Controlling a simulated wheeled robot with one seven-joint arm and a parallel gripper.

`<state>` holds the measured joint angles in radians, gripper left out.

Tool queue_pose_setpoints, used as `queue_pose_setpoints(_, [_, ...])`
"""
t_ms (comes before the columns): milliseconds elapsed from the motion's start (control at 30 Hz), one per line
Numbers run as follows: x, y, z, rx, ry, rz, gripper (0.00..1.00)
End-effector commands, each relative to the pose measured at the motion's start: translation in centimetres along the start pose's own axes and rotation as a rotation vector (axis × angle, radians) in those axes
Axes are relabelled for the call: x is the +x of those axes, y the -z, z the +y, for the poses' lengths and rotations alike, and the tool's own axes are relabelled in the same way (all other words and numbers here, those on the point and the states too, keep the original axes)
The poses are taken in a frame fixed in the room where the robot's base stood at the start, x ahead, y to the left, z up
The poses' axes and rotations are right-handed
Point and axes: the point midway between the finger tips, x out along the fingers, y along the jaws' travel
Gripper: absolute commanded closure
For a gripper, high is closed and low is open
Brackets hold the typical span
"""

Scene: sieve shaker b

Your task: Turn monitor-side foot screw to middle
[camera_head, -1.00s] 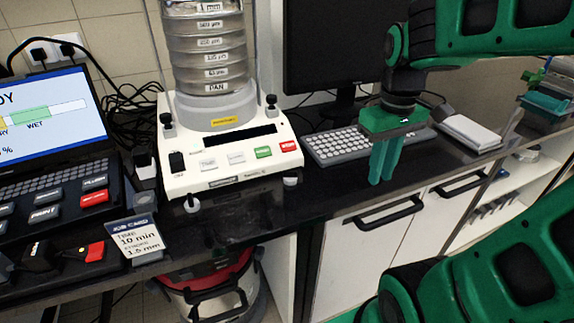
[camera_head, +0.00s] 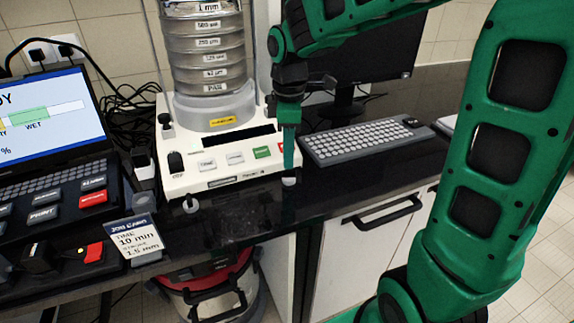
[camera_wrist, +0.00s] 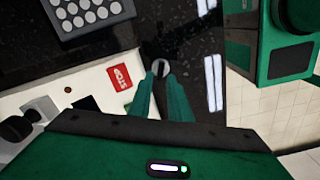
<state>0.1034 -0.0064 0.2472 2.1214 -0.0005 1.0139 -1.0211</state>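The cream sieve shaker (camera_head: 215,178) stands on the black counter with its sieve stack on top. My gripper (camera_head: 288,168) points down right above that foot, in front of the shaker's right front corner. The fingers are a little apart. I cannot tell whether they touch the screw. The other front foot (camera_head: 190,205) is at the left corner.
A keyboard (camera_head: 365,142) lies right of the shaker, with the dark monitor (camera_head: 365,65) behind. The red button (camera_wrist: 120,77) is beside my fingers. A job card (camera_head: 135,238) stands at the counter's front edge (camera_head: 230,240). The counter right of the foot is clear.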

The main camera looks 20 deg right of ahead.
Motion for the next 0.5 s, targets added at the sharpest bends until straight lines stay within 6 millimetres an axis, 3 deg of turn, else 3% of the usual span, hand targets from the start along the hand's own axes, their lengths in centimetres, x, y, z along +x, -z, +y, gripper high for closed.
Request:
queue_pose_setpoints(200, [2.9, -0.1, 0.0, 0.002, 0.002, -0.002, 0.83])
queue_pose_setpoints(500, [3.9, -0.1, 0.0, 0.003, -0.001, -0.001, 0.83])
